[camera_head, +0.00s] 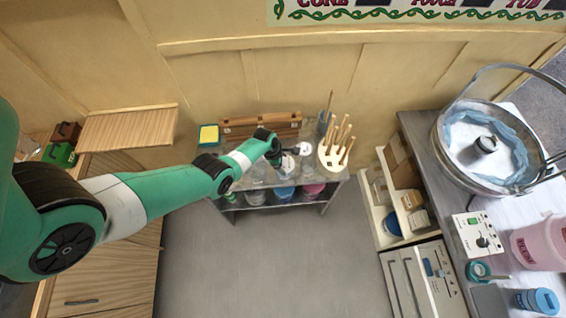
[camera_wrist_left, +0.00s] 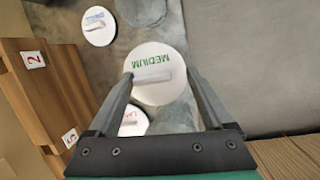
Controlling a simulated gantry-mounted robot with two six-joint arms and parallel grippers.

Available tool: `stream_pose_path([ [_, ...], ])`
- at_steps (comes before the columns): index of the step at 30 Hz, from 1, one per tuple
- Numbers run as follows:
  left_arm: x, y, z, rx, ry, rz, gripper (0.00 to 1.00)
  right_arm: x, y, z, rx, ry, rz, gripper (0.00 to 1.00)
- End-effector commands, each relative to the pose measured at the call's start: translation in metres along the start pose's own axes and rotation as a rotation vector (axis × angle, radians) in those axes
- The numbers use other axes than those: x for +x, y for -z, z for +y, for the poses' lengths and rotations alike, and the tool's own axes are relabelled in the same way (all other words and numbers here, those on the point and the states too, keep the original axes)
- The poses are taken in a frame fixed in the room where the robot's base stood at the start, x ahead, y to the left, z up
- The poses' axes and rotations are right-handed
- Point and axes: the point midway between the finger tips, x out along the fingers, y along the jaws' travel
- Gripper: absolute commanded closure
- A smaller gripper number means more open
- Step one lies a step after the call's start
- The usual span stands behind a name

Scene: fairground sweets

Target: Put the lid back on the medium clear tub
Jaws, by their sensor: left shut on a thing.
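The white lid marked MEDIUM in green (camera_wrist_left: 150,60) is between the fingertips of my left gripper (camera_wrist_left: 158,78) in the left wrist view, with its raised handle in the grip. In the head view my left gripper (camera_head: 284,164) is over the small shelf table, among clear tubs (camera_head: 258,173). Clear tub shapes also show in the left wrist view, one above the lid (camera_wrist_left: 142,10) and one below it (camera_wrist_left: 178,118). I cannot tell which is the medium tub or whether the lid touches one. My right gripper is out of view.
Two other white lids lie nearby, one with blue writing (camera_wrist_left: 98,26) and one with red writing (camera_wrist_left: 131,122). A numbered wooden rack (camera_head: 260,124) stands behind. A cream holder with wooden sticks (camera_head: 332,158) is at the right. Coloured tubs sit on the lower shelf.

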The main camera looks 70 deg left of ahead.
Motion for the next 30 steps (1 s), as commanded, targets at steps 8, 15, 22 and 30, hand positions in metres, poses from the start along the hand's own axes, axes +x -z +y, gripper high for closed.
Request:
stream_pose_path([
  [8, 0.0005, 0.0001, 0.0, 0.0, 0.0, 0.0, 0.67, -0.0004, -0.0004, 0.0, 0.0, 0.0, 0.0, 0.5],
  [15, 0.0005, 0.0001, -0.0001, 0.0, 0.0, 0.0, 0.05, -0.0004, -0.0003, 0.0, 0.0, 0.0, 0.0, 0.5],
  [22, 0.0005, 0.0002, -0.0001, 0.0, 0.0, 0.0, 0.0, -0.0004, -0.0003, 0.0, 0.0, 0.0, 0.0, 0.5],
  [30, -0.0046, -0.0012, 0.0007, 0.0, 0.0, 0.0, 0.0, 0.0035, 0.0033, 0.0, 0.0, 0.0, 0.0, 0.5],
])
